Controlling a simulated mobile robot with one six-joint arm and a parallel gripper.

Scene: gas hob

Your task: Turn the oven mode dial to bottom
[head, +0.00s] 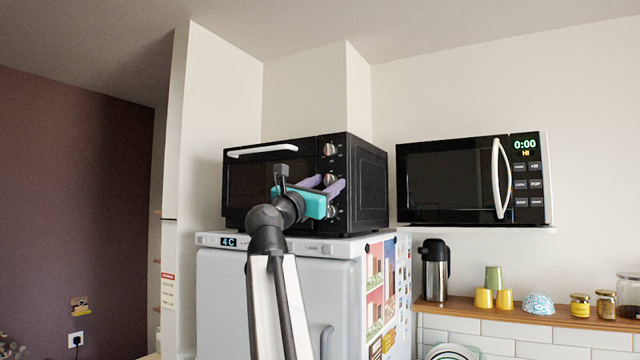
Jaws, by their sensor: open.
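The black toaster oven (364,190) stands on top of the fridge. Its right-hand panel carries a column of silver dials: a top dial (330,149), a middle dial (329,179) and a lower dial (332,211). I cannot read their labels, so I cannot tell which is the mode dial or where it points. My gripper (331,184) has a teal body and purple fingers. It is open in front of the panel, with its fingers around the height of the middle dial. The fingers partly cover the panel; I cannot tell whether they touch a dial.
The fridge (222,290) is below the oven, with a display on its top edge. A microwave (450,180) sits on a wall shelf at right. A flask (435,270), cups and jars stand on a wooden shelf (570,318). A wall column rises left of the oven.

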